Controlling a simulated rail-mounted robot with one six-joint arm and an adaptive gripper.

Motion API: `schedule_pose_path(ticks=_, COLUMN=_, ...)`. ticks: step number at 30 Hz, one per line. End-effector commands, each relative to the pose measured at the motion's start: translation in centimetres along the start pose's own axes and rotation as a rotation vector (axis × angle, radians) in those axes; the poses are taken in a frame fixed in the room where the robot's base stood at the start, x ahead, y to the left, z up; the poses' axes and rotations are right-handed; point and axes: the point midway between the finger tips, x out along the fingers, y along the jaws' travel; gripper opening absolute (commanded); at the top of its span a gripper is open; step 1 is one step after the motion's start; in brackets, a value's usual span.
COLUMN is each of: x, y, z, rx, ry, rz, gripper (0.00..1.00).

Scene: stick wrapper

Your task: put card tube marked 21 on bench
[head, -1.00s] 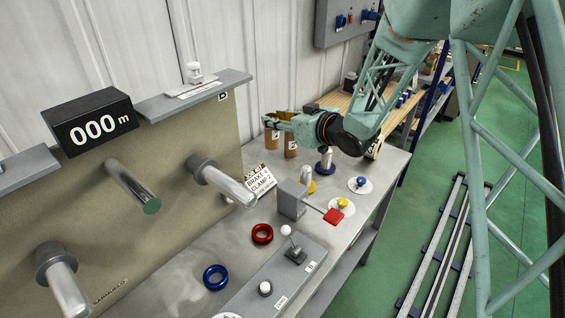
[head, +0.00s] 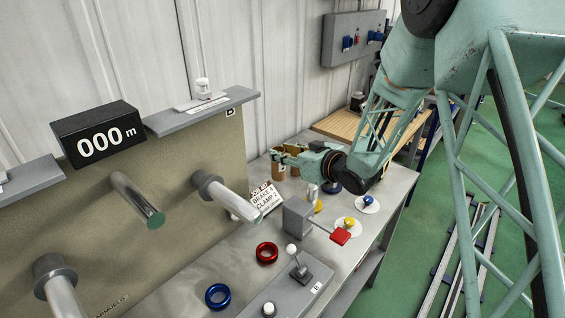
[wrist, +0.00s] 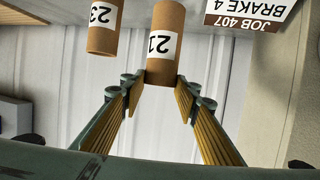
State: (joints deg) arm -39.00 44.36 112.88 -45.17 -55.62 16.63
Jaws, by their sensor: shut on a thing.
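The card tube marked 21 (wrist: 163,45) is brown with a white label and stands between my fingertips in the wrist view, where its number appears inverted. My gripper (wrist: 160,86) is shut on it. In the head view my gripper (head: 277,153) reaches leftward across the tubes, and the held tube (head: 278,173) shows just below the fingers. Its label is hidden there. A grey-topped table (head: 385,190) lies under the tubes. A wooden-topped bench (head: 335,124) stands behind it. I cannot tell whether the tube touches the grey top.
A second card tube, marked 23 (wrist: 103,25), is close beside the held one. A "BRAKE 4 CLAMP 2" card (head: 264,198), a grey block with a red handle (head: 340,236), a red ring (head: 267,253) and a blue ring (head: 217,296) are nearby. Metal pegs (head: 230,198) stick out from the panel.

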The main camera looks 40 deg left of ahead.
Motion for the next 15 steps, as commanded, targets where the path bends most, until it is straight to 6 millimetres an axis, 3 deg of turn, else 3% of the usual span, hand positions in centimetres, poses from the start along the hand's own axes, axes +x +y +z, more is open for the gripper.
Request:
schedule_pose_path(ticks=8, x=0.1, y=0.0, z=0.3, rx=0.0, ry=0.0, rz=0.0, gripper=0.15)
schedule_pose_path(ticks=15, x=0.8, y=0.0, z=2.5, rx=0.001, ry=-0.001, rz=0.001, gripper=0.15)
